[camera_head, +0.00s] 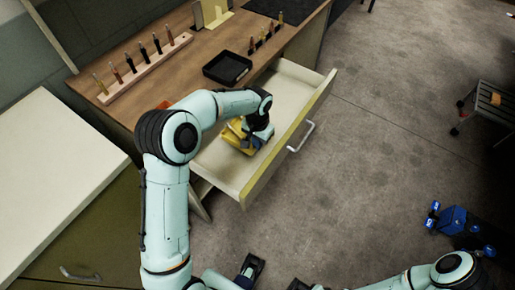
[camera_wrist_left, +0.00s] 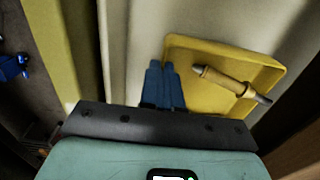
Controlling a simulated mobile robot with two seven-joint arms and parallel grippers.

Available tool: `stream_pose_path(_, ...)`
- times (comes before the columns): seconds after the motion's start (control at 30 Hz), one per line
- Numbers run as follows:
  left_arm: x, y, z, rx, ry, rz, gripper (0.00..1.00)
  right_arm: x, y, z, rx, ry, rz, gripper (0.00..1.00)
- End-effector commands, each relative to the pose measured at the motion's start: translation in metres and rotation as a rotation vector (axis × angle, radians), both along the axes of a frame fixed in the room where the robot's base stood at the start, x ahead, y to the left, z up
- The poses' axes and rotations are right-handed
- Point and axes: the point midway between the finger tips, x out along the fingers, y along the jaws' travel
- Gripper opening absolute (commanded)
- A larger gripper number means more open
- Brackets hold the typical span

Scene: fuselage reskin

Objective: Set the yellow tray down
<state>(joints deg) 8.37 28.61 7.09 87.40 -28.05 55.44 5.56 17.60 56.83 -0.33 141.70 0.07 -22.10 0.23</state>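The yellow tray (camera_head: 235,128) is at the open drawer, low inside it; I cannot tell whether its base touches the drawer floor. In the left wrist view the tray (camera_wrist_left: 215,100) carries a tool with a wooden handle (camera_wrist_left: 222,80). My left gripper (camera_head: 251,143) reaches down over the drawer. Its blue fingers (camera_wrist_left: 162,84) are close together on the tray's near-left wall, with the wall between them. My right gripper (camera_head: 433,214) seems to be the blue-tipped part at the right, away from the drawer, with its tips apart and nothing between them.
The open drawer (camera_head: 254,187) juts from the wooden workbench (camera_head: 165,92). On the bench are a black tray (camera_head: 227,68), a wooden rack (camera_head: 146,69) of upright tools and more tools behind. A low stool (camera_head: 491,103) stands at the right. The floor between is clear.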

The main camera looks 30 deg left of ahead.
Motion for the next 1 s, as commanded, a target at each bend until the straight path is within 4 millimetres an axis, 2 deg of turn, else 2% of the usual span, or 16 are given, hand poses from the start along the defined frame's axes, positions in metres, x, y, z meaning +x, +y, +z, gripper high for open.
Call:
stream_pose_path(0.2, -0.001, 0.000, -0.031, -0.001, 0.005, 0.000, 0.00, -0.001, 0.000, -0.003, 0.000, 0.001, 0.000, 0.37)
stream_pose_path(0.3, -0.001, 0.000, -0.041, 0.000, 0.003, 0.000, 0.00, -0.001, 0.000, -0.004, 0.000, 0.001, 0.000, 0.37)
stream_pose_path(0.47, 0.000, 0.000, -0.040, 0.000, 0.000, 0.000, 0.00, -0.001, 0.000, -0.003, 0.000, 0.001, 0.000, 0.37)
stream_pose_path(0.5, 0.000, 0.000, -0.041, 0.000, 0.001, 0.000, 0.06, -0.001, 0.000, -0.003, 0.000, 0.001, 0.000, 0.37)
stream_pose_path(0.57, 0.000, 0.000, -0.041, 0.000, 0.001, 0.000, 0.25, -0.001, 0.000, -0.003, 0.000, 0.001, 0.000, 0.37)
stream_pose_path(0.6, 0.000, 0.000, -0.041, 0.000, 0.001, 0.000, 0.28, -0.001, 0.000, -0.003, 0.000, 0.001, 0.000, 0.37)
stream_pose_path(0.87, 0.000, 0.000, -0.040, 0.000, 0.001, 0.000, 0.28, -0.001, 0.000, -0.003, 0.000, 0.001, 0.000, 0.37)
stream_pose_path(1.0, 0.000, 0.000, -0.029, 0.000, -0.002, 0.001, 0.28, -0.001, 0.000, -0.002, 0.000, 0.001, 0.000, 0.37)
